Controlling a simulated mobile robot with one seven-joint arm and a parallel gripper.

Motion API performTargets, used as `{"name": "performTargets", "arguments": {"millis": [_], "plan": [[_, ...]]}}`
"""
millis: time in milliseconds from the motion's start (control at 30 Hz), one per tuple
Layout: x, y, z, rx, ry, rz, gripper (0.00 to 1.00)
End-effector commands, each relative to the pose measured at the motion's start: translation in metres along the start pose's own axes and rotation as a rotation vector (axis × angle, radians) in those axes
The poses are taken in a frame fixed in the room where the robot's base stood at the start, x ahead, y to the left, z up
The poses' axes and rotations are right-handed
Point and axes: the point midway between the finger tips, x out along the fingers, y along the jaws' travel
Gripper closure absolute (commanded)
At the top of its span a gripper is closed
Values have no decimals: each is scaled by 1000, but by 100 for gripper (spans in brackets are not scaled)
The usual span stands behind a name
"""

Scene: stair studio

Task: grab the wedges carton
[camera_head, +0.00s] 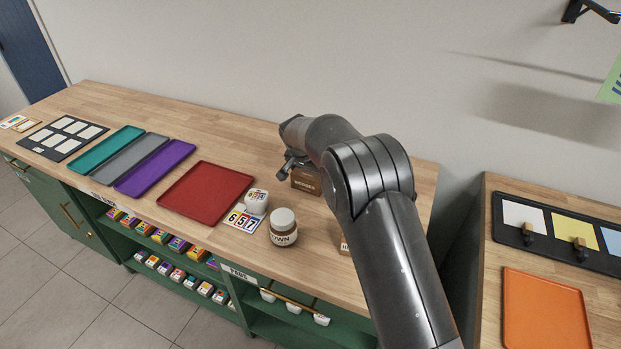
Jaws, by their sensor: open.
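A small brown carton (306,182) with pale lettering too small to read stands on the wooden counter (258,163), just below and right of my gripper. It may be the wedges carton. Its upper and right parts are hidden by my arm. My gripper (289,167) is open and seen from behind at the carton's left upper side. I cannot tell whether it touches the carton or whether the carton is between the fingers. A second brown box (343,246) shows only as a sliver at the left edge of my arm, its label mostly hidden.
A red tray (205,190) lies left, with purple, grey and teal trays beyond. A gap separates the right-hand table (490,262).

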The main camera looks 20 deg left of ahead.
Motion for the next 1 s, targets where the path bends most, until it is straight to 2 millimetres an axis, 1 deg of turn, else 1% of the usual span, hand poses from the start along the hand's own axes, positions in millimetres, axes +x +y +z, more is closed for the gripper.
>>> {"name": "performTargets", "arguments": {"millis": [33,133,200,367,467,833,1000], "plan": [[10,0,0,0,-2,2,0],[22,0,0,-1,-1,1,0],[25,-1,0,-1,0,0,0],[25,0,0,0,1,-1,0],[25,0,0,0,0,0,7],[25,0,0,0,0,0,36],[24,0,0,0,1,0,36]]}}
